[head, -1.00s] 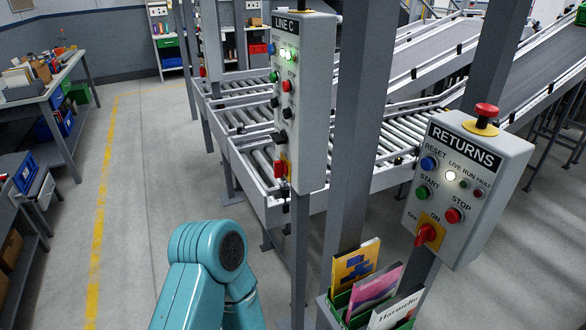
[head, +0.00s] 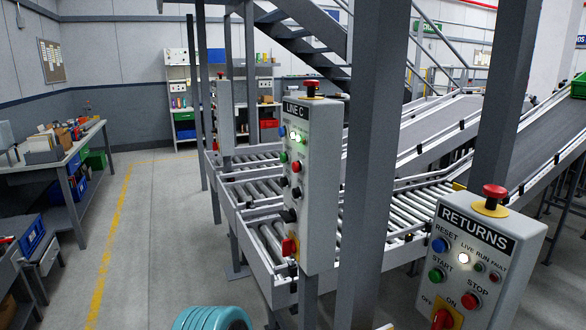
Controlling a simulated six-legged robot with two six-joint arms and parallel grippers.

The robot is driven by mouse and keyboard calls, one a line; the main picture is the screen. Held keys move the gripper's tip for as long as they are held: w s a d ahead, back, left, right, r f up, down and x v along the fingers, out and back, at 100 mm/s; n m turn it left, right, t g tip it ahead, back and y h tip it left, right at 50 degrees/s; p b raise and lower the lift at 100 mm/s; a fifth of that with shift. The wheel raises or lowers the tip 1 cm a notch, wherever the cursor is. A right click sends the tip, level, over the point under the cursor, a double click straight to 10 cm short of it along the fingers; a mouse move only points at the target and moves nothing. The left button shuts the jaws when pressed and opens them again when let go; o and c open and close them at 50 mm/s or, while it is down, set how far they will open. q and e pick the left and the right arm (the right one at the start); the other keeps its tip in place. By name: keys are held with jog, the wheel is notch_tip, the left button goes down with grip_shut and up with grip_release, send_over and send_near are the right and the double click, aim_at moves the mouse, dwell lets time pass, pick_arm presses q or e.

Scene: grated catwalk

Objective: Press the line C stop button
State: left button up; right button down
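The LINE C control box (head: 322,190) is a tall grey box on a post, seen at a steep angle in the head view. Its narrow front holds a blue button (head: 283,131), lit lamps, a green button (head: 283,157) and a red button (head: 297,166), with dark knobs (head: 297,192) below. A red and yellow switch (head: 289,247) sits near the bottom, and a red mushroom button (head: 313,89) is on top. The button labels are too small to read. A teal part of my arm shows at the bottom edge. Neither gripper is in view.
A RETURNS control box (head: 480,262) with a red STOP button (head: 470,301) stands at the right. A grey pillar (head: 368,170) rises between the boxes. Roller conveyors (head: 262,188) lie behind. The floor at the left, with a yellow line, is clear before the workbench (head: 62,158).

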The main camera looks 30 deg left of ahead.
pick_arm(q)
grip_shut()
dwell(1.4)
